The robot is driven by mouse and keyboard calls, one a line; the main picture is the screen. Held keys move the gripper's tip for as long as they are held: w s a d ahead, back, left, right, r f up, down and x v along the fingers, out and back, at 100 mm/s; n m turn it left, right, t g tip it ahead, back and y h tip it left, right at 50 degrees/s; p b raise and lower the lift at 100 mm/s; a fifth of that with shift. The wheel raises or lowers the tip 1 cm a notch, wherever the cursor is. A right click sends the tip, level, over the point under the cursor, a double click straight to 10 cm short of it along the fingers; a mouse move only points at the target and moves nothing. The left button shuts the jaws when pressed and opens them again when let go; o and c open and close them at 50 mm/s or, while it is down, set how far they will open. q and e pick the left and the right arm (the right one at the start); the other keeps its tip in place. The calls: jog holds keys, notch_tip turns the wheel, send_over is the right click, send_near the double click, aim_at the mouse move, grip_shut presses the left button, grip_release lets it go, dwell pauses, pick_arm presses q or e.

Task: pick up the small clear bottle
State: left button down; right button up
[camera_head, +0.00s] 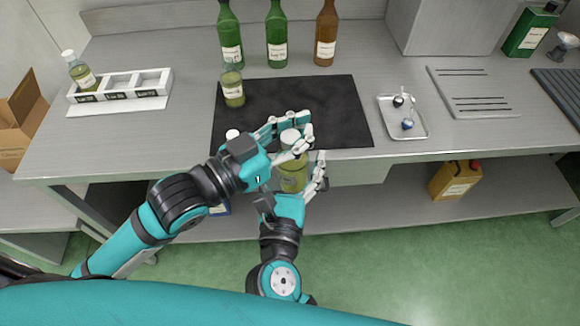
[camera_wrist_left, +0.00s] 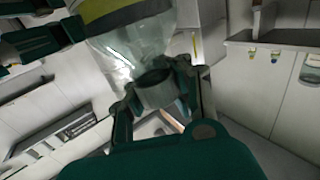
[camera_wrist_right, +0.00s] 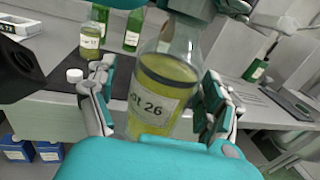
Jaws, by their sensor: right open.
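A small clear bottle (camera_head: 292,178) with yellow-green liquid is held upright in front of the counter's edge. Its label reading "LOT 26" shows in the right wrist view (camera_wrist_right: 155,103). My left gripper (camera_head: 293,135) is shut on its top end; in the left wrist view the fingers (camera_wrist_left: 155,92) close around the neck or cap. My right gripper (camera_head: 318,172) is open, with its fingers on either side of the bottle's body; in the right wrist view gaps show beside the bottle. Another small clear bottle (camera_head: 233,89) stands on the dark mat (camera_head: 340,105).
A white rack (camera_head: 155,84) at left holds a similar bottle (camera_head: 82,75). Two green bottles (camera_head: 277,40) and a brown one (camera_head: 325,38) stand at the back. A white cap (camera_head: 232,134) lies near the front edge. A metal tray (camera_head: 416,128) lies right of the mat.

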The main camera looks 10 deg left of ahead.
pick_arm(q)
jog(key=shift+r, duration=0.1)
pick_arm(e)
jog(key=shift+a, duration=0.1)
jog(key=c, duration=1.4)
pick_arm(q)
jog(key=c, duration=1.9)
grip_release()
pick_arm(e)
jog(key=shift+s+r, duration=0.1)
jog(key=shift+c, duration=1)
pick_arm(q)
jog(key=o, duration=0.7)
